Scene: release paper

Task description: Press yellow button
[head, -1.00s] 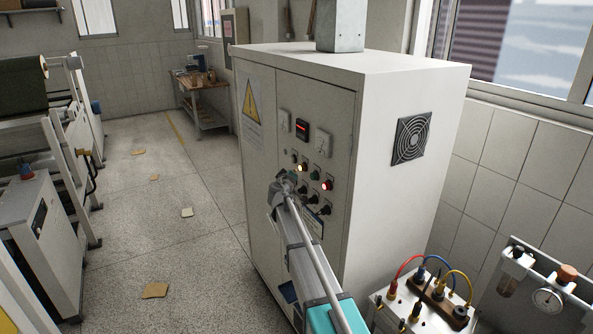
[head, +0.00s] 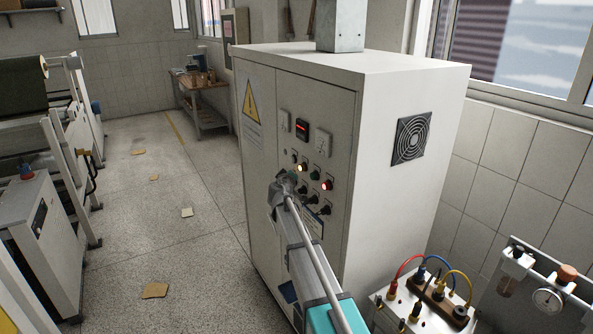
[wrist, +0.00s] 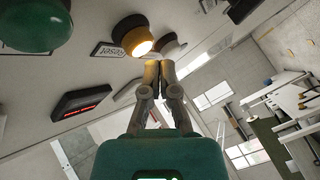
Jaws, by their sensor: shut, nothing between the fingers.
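The yellow button (wrist: 133,37) is lit, with a dark and amber body, on the pale cabinet panel at the top of the wrist view. In the head view it is a small bright spot (head: 302,167) on the cabinet front. My gripper (wrist: 158,65) is shut and empty. Its fingertips appear just below and right of the yellow button in the wrist view; whether they touch it I cannot tell. In the head view my gripper (head: 283,178) is close to the panel, left of the button rows, and my arm hides part of the panel.
A red-lit display (wrist: 83,101) is on the same panel. The control cabinet (head: 405,210) stands by the tiled wall. A terminal box (head: 425,300) is at lower right.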

